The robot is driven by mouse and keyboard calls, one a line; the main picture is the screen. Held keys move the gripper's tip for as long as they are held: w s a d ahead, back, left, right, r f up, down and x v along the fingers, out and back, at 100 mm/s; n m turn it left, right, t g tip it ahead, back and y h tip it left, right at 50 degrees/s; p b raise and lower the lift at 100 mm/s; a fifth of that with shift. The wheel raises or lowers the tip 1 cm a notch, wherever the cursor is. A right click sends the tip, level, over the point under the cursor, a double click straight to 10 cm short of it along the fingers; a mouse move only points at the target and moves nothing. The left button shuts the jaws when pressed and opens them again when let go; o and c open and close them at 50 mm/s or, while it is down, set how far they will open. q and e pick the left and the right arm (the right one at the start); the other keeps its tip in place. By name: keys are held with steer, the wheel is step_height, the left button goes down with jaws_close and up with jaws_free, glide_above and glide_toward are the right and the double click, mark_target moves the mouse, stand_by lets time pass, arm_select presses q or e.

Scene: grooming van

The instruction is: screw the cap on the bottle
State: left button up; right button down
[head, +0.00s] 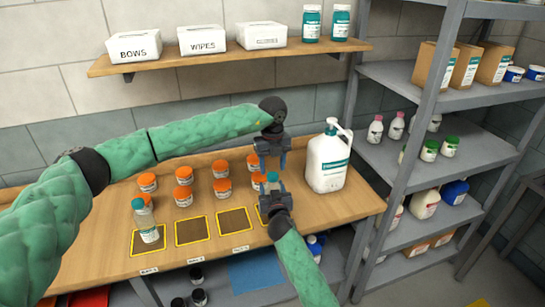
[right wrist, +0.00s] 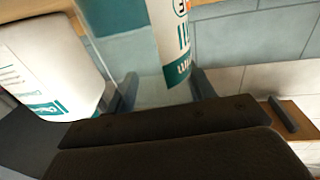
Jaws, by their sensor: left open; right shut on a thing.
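My right gripper (head: 274,189) is shut on a bottle (head: 271,178) above the right end of the wooden bench. Only a small teal part of the bottle's top shows there. In the right wrist view the bottle (right wrist: 172,40) is large and close, with a white and teal label between the fingers. My left gripper (head: 272,158) is open just above the bottle's top, fingers pointing down. I cannot tell whether a cap is between them or on the bottle.
Several orange-lidded jars (head: 183,195) stand on the bench (head: 110,245) left of the grippers. A white pump jug (head: 327,163) stands close on their right. Yellow-edged squares (head: 234,222) line the front. A grey shelf rack (head: 402,140) stands at right.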

mark_target(272, 174)
arm_select(q)
steer(key=shift+f, duration=1.5)
steer(key=c, duration=1)
steer(key=m, duration=1.1)
steer(key=shift+m, duration=0.3)
steer(key=m, duration=0.6)
steer(key=shift+m, duration=0.4)
steer(key=m, duration=0.6)
steer(key=shift+a, duration=0.1)
steer(key=o, duration=1.2)
steer(key=shift+c, duration=0.2)
